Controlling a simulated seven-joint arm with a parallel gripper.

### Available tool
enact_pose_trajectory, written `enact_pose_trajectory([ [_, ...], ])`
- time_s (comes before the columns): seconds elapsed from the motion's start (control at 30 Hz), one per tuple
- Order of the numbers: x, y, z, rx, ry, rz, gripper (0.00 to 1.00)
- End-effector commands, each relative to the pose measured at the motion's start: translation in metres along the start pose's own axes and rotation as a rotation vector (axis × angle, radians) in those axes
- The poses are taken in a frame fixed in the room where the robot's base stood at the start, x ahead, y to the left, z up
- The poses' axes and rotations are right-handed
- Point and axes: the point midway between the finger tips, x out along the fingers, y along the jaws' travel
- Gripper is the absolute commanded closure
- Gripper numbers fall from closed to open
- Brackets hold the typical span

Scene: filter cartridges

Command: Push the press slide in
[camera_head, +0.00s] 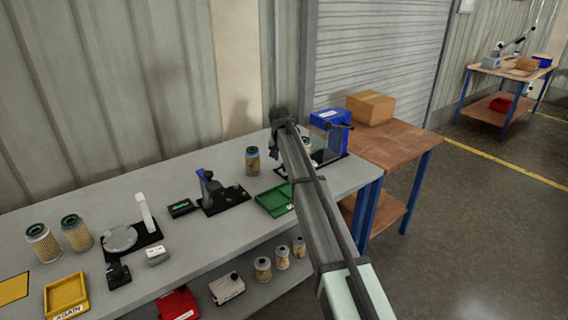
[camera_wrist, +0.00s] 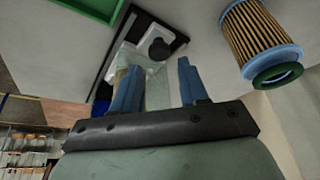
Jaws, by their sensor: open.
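A station on a dark base (camera_head: 330,158) stands at the right end of the bench, partly hidden by my arm; it has a clear panel. The wrist view shows its dark-edged base (camera_wrist: 178,42), a pale block with a round black knob (camera_wrist: 158,48), and the clear panel. I take this for the press; which part is the slide I cannot tell for sure. My gripper (camera_wrist: 157,68) is open, its two blue fingers pointing towards the knob and panel. Nothing shows clasped between them. Whether a finger touches the station I cannot tell. The head view hides the fingers.
A filter cartridge (camera_wrist: 258,38) stands close beside the gripper; the head view shows it too (camera_head: 252,161). A green tray (camera_head: 272,201) lies in front of the station. A blue-levered fixture (camera_head: 208,190) stands further left.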

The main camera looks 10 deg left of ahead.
Motion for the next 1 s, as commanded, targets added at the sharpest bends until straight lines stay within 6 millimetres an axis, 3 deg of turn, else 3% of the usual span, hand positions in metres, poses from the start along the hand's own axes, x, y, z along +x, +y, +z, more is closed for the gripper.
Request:
enact_pose_trajectory([
  [0.1,0.02,0.0,-0.001,0.0,-0.001,0.0,0.56],
  [0.3,0.04,0.0,0.0,0.0,0.0,0.0,0.56],
  [0.77,0.048,0.0,0.0,0.0,0.001,0.0,0.56],
  [1.0,0.048,0.0,0.0,0.0,0.001,0.0,0.79],
])
